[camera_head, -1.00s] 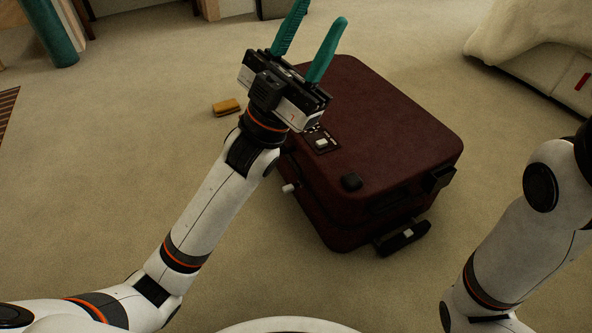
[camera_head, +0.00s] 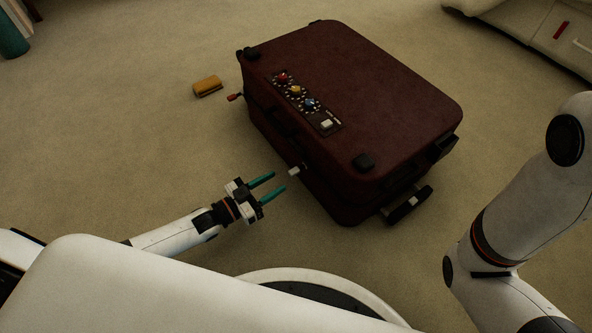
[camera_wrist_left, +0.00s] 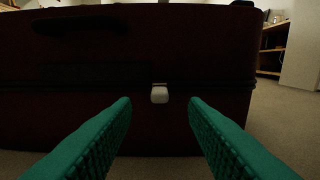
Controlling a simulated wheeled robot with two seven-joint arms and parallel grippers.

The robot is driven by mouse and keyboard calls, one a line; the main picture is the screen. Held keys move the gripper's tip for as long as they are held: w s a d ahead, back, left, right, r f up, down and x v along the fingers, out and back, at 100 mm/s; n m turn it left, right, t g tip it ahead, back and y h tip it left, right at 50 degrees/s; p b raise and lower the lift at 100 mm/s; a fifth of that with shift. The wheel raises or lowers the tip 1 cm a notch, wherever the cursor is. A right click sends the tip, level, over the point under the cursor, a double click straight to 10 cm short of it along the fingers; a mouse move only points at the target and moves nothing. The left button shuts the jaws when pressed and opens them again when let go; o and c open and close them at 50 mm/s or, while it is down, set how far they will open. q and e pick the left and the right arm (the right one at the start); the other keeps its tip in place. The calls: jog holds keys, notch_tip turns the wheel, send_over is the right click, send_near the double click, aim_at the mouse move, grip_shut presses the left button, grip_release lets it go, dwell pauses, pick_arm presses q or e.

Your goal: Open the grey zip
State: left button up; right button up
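A dark red suitcase (camera_head: 360,100) lies flat on the carpet. A light grey zip pull (camera_head: 295,171) sticks out from its near left side; in the left wrist view the grey zip (camera_wrist_left: 159,93) sits on the seam, centred between my fingers. My left gripper (camera_head: 273,186) is open, with teal fingers pointing at the grey zip, a short gap away and holding nothing. A red zip pull (camera_head: 235,97) sticks out farther along the same side. My right arm is at the right, its gripper out of view.
A panel (camera_head: 304,100) with red, orange, blue and white knobs is on the suitcase top. A yellow-orange block (camera_head: 207,86) lies on the carpet to the left. A pale sofa-like piece (camera_head: 540,30) stands at upper right.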

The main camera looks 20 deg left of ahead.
aim_at(291, 172)
pick_arm(q)
jog(key=b+x, duration=0.3)
jog(key=x, duration=0.3)
jog(key=shift+w+d+f, duration=0.15)
jog(key=shift+w, duration=0.1)
jog(key=shift+x, duration=0.75)
jog(key=shift+r, duration=0.2)
jog(key=shift+c, duration=0.2)
grip_shut()
